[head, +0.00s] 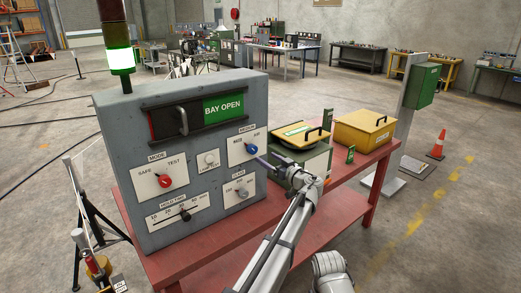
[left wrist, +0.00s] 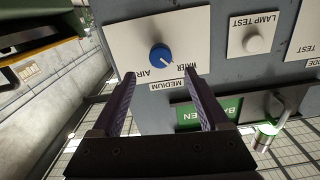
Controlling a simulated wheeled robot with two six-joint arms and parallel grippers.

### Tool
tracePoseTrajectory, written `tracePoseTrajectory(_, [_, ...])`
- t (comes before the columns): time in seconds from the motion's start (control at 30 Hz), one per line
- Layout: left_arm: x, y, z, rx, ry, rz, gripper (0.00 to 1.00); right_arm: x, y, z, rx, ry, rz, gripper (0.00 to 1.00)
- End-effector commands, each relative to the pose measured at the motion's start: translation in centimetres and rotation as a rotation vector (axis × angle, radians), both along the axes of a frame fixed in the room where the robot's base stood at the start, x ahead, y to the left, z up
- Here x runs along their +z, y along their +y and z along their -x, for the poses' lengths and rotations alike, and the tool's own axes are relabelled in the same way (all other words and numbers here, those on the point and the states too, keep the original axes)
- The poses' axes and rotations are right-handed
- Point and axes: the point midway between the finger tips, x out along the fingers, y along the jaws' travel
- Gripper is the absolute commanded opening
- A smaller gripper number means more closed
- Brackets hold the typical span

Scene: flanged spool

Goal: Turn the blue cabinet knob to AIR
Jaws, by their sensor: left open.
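The blue knob (head: 250,149) is on the white MEDIUM plate at the right of the grey cabinet (head: 130,112) front. It also shows upside down in the left wrist view (left wrist: 160,58), with the labels AIR and WATER beside it. Its pale pointer mark appears turned toward WATER. My left gripper (head: 262,163) is open just in front of the knob, to its lower right in the head view. In the left wrist view its two purple fingers (left wrist: 160,82) stand apart, with the knob beyond the gap between their tips. Nothing is between them. My right gripper is not in view.
A red MODE knob (head: 166,181), a grey knob (head: 241,193), a LAMP TEST button (head: 210,159) and a HOLD TIME slider (head: 185,214) share the panel. A green box (head: 303,160) and a yellow box (head: 364,131) stand to the right on the red table (head: 349,186).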

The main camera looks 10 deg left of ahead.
Motion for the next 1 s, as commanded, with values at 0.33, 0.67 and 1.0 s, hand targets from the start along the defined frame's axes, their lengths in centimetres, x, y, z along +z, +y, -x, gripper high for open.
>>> tracePoseTrajectory(0.33, [0.0, 2.5, -2.0, 0.003, 0.003, 0.0, 0.78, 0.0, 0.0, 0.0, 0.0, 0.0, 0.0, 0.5])
tracePoseTrajectory(0.67, [-0.1, 5.9, -4.7, 0.001, 0.003, 0.001, 0.78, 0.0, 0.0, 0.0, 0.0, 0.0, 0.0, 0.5])
tracePoseTrajectory(1.0, [-0.1, 6.1, -4.7, 0.001, 0.003, 0.001, 0.7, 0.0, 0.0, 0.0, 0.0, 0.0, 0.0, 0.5])
